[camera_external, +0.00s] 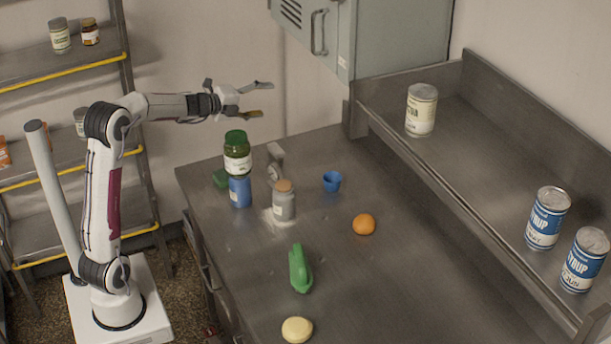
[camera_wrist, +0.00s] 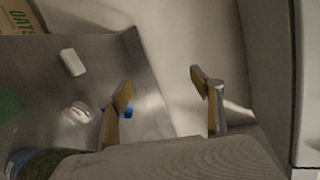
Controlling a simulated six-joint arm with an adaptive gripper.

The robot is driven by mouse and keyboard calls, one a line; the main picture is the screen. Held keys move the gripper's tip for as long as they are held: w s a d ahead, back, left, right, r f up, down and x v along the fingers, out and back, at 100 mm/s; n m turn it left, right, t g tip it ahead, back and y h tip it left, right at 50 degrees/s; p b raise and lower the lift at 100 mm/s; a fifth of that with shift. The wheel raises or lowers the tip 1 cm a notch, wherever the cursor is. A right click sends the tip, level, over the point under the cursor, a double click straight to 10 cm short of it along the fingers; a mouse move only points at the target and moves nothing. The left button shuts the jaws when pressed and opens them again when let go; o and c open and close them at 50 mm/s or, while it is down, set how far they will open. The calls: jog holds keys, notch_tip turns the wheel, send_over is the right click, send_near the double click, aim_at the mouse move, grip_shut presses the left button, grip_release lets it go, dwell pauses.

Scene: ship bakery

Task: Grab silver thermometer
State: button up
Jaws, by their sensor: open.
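A small silver-grey object (camera_external: 275,151), which may be the silver thermometer, stands on the steel counter behind a grey jar with a tan lid (camera_external: 284,206). Its lower part is partly hidden and too small to read. In the wrist view a round silvery thing (camera_wrist: 78,113) lies left of my fingers; I cannot tell whether it is the same object. My gripper (camera_external: 264,99) is open and empty, well above the counter's back left part. Its two spread fingers show in the wrist view (camera_wrist: 160,84) with nothing between them.
A green-lidded jar (camera_external: 237,162) over a blue can (camera_external: 240,192) stands left of the silver-grey object. A blue cup (camera_external: 332,181), an orange (camera_external: 364,224) and a green scoop-like object (camera_external: 299,270) lie around. A grey cabinet (camera_external: 395,35) hangs at the back.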

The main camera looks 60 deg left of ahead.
notch_tip(320, 180, down, 5)
jog(key=a+m+h, duration=0.2)
jog(key=a+m, duration=0.1)
jog(key=m, duration=0.1)
jog(key=m+g+h, duration=0.4)
jog(key=m+h, duration=0.2)
jog(key=m, duration=0.3)
send_near(271, 168)
jog(key=f, duration=0.1)
jog(key=shift+w+f, duration=0.1)
jog(key=shift+w, duration=0.1)
jog(key=shift+d, duration=0.1)
jog(key=shift+x, duration=1.35)
jog(key=shift+w+r+x, duration=0.1)
jog(key=shift+r+x, duration=0.1)
jog(key=shift+x, duration=1.1)
jog(key=shift+w+r+x, duration=0.1)
jog(key=shift+r+x, duration=0.1)
jog(key=shift+x, duration=1.05)
jog(key=shift+d, duration=0.2)
jog(key=shift+c, duration=0.3)
